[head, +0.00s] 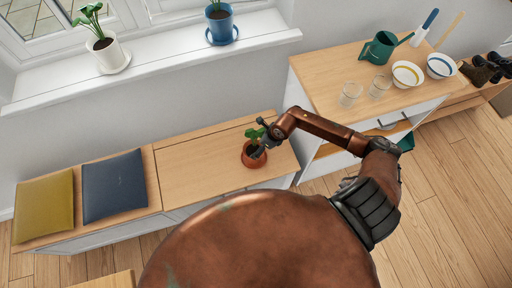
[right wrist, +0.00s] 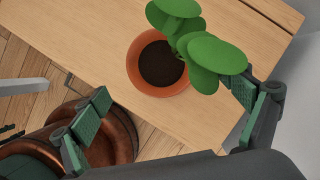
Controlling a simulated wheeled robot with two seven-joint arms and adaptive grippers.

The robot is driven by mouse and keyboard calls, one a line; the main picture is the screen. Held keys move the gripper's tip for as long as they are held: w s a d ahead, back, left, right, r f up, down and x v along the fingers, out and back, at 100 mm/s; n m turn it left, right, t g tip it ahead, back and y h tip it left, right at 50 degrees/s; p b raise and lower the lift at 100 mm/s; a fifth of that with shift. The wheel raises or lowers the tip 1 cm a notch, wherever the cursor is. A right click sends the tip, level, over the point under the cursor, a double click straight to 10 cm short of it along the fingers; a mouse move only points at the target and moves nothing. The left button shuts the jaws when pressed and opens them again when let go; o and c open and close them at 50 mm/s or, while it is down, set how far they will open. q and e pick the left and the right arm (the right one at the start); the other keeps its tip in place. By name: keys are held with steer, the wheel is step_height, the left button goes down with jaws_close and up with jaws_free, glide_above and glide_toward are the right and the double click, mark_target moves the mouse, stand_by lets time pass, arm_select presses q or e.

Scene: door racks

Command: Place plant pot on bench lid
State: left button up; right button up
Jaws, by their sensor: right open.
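A terracotta plant pot (head: 252,159) with dark soil and green leaves stands upright on the wooden bench lid (head: 195,166), near the lid's right end. In the right wrist view the pot (right wrist: 143,76) rests on the bare lid (right wrist: 85,48), its leaves leaning toward one finger. My right gripper (head: 262,142) is over the pot in the head view and partly hides it. In the right wrist view my right gripper (right wrist: 170,105) is open, its fingers wide apart with the pot beyond them. Nothing is between the pads. My left gripper is not in view.
A yellow cushion (head: 44,207) and a dark blue cushion (head: 114,186) lie on the bench's left part. The windowsill (head: 165,50) holds a white pot (head: 108,56) and a blue pot (head: 220,26). A cabinet (head: 325,75) with glasses, bowls and a watering can (head: 379,48) stands right.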

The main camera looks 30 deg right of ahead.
steer(key=shift+v, duration=1.25)
stand_by(0.5)
